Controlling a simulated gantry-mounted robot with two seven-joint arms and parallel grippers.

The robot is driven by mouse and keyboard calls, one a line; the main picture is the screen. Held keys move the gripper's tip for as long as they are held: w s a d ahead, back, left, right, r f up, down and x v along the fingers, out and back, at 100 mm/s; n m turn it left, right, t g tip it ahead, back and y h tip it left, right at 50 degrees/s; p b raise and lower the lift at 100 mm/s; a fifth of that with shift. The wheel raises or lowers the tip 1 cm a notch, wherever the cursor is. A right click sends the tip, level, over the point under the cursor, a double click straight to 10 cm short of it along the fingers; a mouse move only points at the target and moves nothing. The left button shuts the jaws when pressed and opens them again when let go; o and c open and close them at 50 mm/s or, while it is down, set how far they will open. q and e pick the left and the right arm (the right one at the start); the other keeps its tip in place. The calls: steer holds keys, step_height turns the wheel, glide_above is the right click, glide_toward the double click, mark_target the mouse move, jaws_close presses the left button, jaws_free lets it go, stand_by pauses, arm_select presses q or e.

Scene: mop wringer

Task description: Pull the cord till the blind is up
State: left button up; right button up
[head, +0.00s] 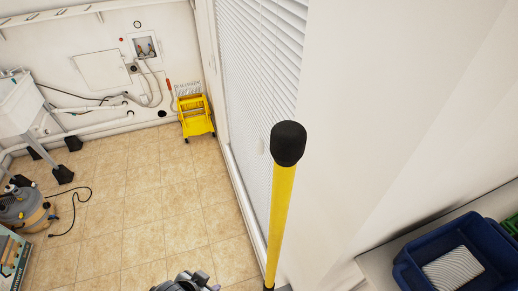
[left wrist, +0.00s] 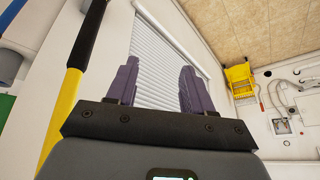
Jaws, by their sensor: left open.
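The white slatted blind (head: 262,60) hangs lowered along the wall in the middle of the head view. It also shows behind my fingers in the left wrist view (left wrist: 158,68). I cannot clearly make out a pull cord; a small pale shape shows faintly beside the blind's lower part. My left gripper (left wrist: 156,75) is open, with its two purple fingers spread apart and nothing visible between them. In the head view only a grey part of my left arm shows at the bottom edge. My right gripper is not in view.
A yellow pole (head: 281,205) with a black cap stands close in front of the blind. A yellow mop wringer bucket (head: 195,118) stands at the far wall. A blue bin (head: 408,268) is at lower right. The tiled floor (head: 150,195) is open in the middle.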

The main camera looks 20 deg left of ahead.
arm_select(q)
steer(key=w+d+r+m+t+h+b, duration=0.1)
steer(key=w+r+m+t+h+b, duration=0.15)
steer(key=w, duration=0.65)
steer(key=w+d+r+m+t+h+b, duration=0.1)
steer(key=w+r+m+t+h+b, duration=0.15)
steer(key=w, duration=0.65)
steer(key=w+d+r+m+t+h+b, duration=0.1)
steer(key=w+r+t+h+b, duration=0.2)
steer(key=w, duration=0.6)
steer(key=m+g+h+b, duration=0.3)
steer(key=m+g+h, duration=0.1)
steer(key=h, duration=0.3)
glide_toward(260, 147)
steer(key=w+a+f+x, duration=0.1)
steer(key=x, duration=0.8)
steer(key=shift+x, duration=0.9)
steer(key=shift+s+f, duration=0.1)
steer(key=shift+f, duration=0.1)
jaws_close()
